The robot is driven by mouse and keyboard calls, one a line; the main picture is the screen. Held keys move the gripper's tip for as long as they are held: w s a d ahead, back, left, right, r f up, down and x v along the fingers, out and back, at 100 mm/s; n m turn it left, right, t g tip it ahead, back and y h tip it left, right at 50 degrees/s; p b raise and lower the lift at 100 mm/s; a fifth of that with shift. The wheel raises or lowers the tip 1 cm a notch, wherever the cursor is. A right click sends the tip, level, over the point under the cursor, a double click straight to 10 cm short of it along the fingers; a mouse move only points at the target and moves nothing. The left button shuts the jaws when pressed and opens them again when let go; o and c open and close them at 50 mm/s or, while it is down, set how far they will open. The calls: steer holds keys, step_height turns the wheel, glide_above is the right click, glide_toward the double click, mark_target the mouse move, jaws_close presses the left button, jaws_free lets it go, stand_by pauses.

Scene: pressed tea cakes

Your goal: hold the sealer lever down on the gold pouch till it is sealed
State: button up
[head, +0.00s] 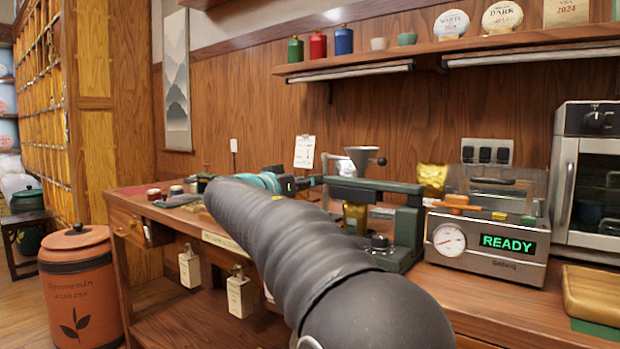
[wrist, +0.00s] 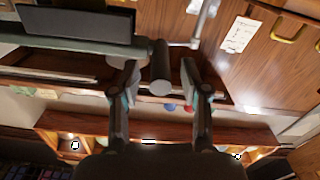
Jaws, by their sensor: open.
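The green sealer (head: 408,232) stands on the wooden counter, with its lever (head: 365,186) running left towards my gripper (head: 312,182). A gold pouch (head: 355,217) stands upright at the sealer, below the lever; my arm hides its lower part. In the wrist view the lever's green bar (wrist: 80,46) ends in a dark round handle (wrist: 161,78). My gripper (wrist: 159,70) is open, with one finger on each side of this handle and a visible gap to each. Whether the pouch touches the sealer's jaws cannot be told.
A steel machine (head: 487,250) with a dial and a lit READY display stands right of the sealer. Another gold pouch (head: 432,179) is behind. A metal funnel (head: 361,160) stands behind the lever. Small jars sit at the counter's left end. An oven (head: 590,180) is far right.

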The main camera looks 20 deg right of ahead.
steer(key=shift+x, duration=0.95)
jaws_close()
